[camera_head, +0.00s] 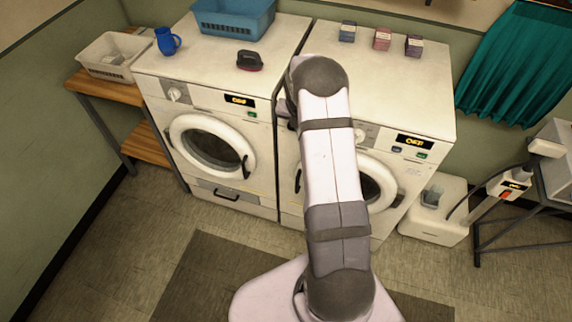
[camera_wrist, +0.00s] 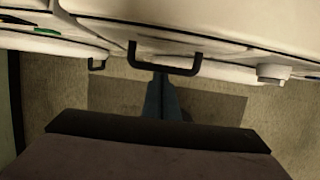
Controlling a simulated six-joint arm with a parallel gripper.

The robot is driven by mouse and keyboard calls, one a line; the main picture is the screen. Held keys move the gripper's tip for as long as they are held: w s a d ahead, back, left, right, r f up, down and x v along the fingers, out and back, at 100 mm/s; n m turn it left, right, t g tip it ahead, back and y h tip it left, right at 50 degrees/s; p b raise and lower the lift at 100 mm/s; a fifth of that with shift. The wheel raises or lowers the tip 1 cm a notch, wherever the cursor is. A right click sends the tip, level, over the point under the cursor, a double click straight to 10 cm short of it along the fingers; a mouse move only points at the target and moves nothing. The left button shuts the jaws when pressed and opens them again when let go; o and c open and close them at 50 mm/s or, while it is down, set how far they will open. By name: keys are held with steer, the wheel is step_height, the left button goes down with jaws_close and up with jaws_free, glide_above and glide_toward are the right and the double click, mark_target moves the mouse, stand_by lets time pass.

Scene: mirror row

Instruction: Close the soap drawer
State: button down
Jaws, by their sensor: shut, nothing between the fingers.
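The soap drawer (camera_wrist: 222,45) of the right washing machine (camera_head: 420,92) shows in the wrist view as a white front with a black bar handle (camera_wrist: 165,67). How far it stands out I cannot tell. In the head view my arm covers most of it. My gripper (camera_wrist: 167,80) is shut and empty, its narrow bluish fingers pointing up the wrist picture at the handle. The fingertips appear just below or behind the bar; I cannot tell whether they touch it. In the head view my gripper is hidden behind the arm.
A white knob (camera_wrist: 271,73) is right of the handle. The left washer (camera_head: 205,60) bears a blue basket (camera_head: 233,18), blue mug (camera_head: 167,41) and dark brush-like object (camera_head: 249,61). Small boxes (camera_head: 382,38) stand at the right washer's back. The floor in front is clear.

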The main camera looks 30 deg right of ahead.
steer(key=shift+w+d+r, duration=0.1)
steer(key=shift+w+d, duration=0.05)
steer(key=shift+d, duration=0.05)
steer(key=s+a+r+b, duration=0.2)
steer(key=s+a+r, duration=0.3)
steer(key=r, duration=0.5)
steer(key=shift+r, duration=0.15)
stand_by(0.4)
steer(key=shift+s, duration=0.1)
